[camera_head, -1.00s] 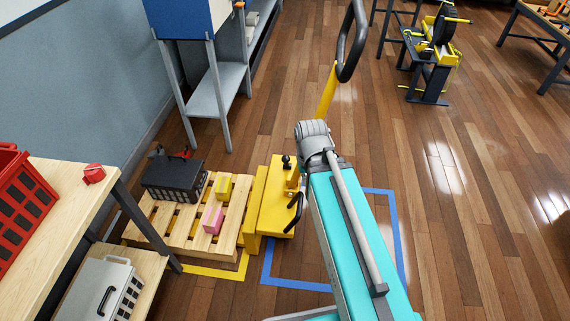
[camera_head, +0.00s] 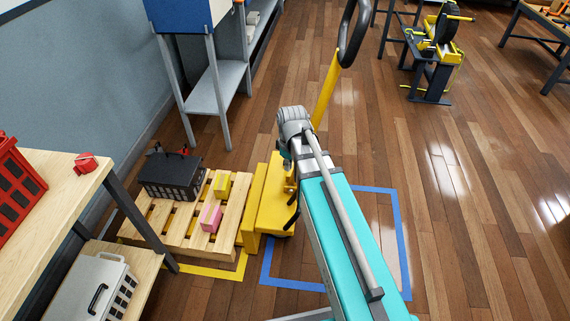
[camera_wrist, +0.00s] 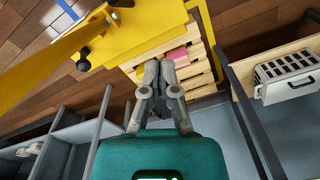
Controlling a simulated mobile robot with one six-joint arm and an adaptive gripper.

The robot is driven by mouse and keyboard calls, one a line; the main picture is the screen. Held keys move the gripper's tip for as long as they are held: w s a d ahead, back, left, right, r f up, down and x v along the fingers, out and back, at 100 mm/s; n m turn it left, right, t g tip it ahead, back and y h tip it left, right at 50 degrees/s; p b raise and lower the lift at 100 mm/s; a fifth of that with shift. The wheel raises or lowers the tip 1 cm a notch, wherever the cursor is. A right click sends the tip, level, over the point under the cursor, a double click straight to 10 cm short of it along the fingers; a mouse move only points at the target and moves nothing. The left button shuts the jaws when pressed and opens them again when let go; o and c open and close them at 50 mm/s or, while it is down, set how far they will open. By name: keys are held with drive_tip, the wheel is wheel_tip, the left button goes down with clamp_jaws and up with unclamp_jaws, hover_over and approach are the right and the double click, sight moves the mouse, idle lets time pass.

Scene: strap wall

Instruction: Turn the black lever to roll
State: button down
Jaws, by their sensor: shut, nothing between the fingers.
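A yellow pallet jack (camera_head: 275,205) stands at the end of a wooden pallet; its yellow handle (camera_head: 326,90) rises to a black loop. A bent black lever (camera_head: 293,217) shows at the jack's side beside my arm, partly hidden. In the wrist view, a black knob (camera_wrist: 83,64) sticks out by the yellow handle, and another black part (camera_wrist: 121,3) shows at the top edge. I cannot tell which of these is the bent lever. My gripper (camera_wrist: 160,66) is shut and empty, apart from both in the picture.
The pallet (camera_head: 222,245) holds a black crate (camera_head: 170,177), a yellow block (camera_head: 221,184) and a pink block (camera_head: 210,218). A workbench (camera_head: 70,195) stands at the left, with a white case (camera_head: 95,288) on its lower shelf.

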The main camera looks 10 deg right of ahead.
drive_tip(key=w+f+n+b, duration=0.5)
drive_tip(key=w+n, duration=0.4)
drive_tip(key=n, duration=0.1)
drive_tip(key=w+d+f+n+b, duration=0.1)
drive_tip(key=w+f+n+b, duration=0.4)
drive_tip(key=w+n, duration=0.4)
drive_tip(key=shift+d+f+n, duration=0.2)
drive_tip(key=shift+f+n, duration=0.25)
drive_tip(key=shift+n, duration=0.45)
drive_tip(key=shift+a+f, duration=0.1)
drive_tip(key=shift+f, duration=0.05)
wheel_tip(320, 180, down, 10)
drive_tip(key=b, duration=1)
drive_tip(key=shift+w+d+r+p, duration=0.2)
drive_tip(key=shift+w+r, duration=0.05)
drive_tip(key=shift+w, duration=0.3)
drive_tip(key=shift+w+d+r+p, duration=0.15)
drive_tip(key=shift+w+d+r, duration=0.1)
drive_tip(key=shift+w, duration=0.3)
drive_tip(key=shift+w+d+r+p, duration=0.2)
drive_tip(key=shift+w+r, duration=0.05)
drive_tip(key=shift+w, duration=0.3)
